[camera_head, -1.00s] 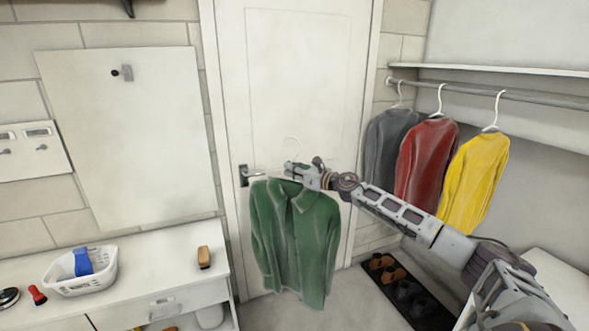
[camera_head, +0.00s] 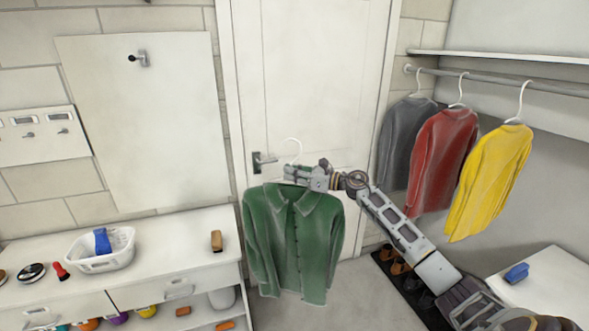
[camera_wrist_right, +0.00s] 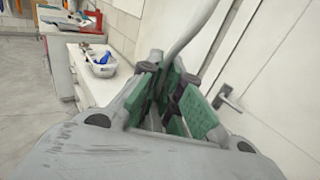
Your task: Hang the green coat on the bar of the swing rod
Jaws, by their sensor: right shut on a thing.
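The green coat (camera_head: 290,240) hangs from a white hanger (camera_head: 294,147) in front of the white door, in the middle of the head view. My right gripper (camera_head: 300,174) is shut on the hanger just above the collar. In the wrist view the green pads of my right gripper (camera_wrist_right: 166,92) close around the pale hanger (camera_wrist_right: 188,28); the coat below is mostly hidden there. My left gripper is out of view.
A grey coat (camera_head: 402,140), a red coat (camera_head: 442,158) and a yellow coat (camera_head: 488,180) hang on the bar. A shelf (camera_head: 520,60) runs above it. A door handle (camera_head: 263,161) is close to the green coat. A cabinet with a white basket (camera_head: 100,258) stands at left.

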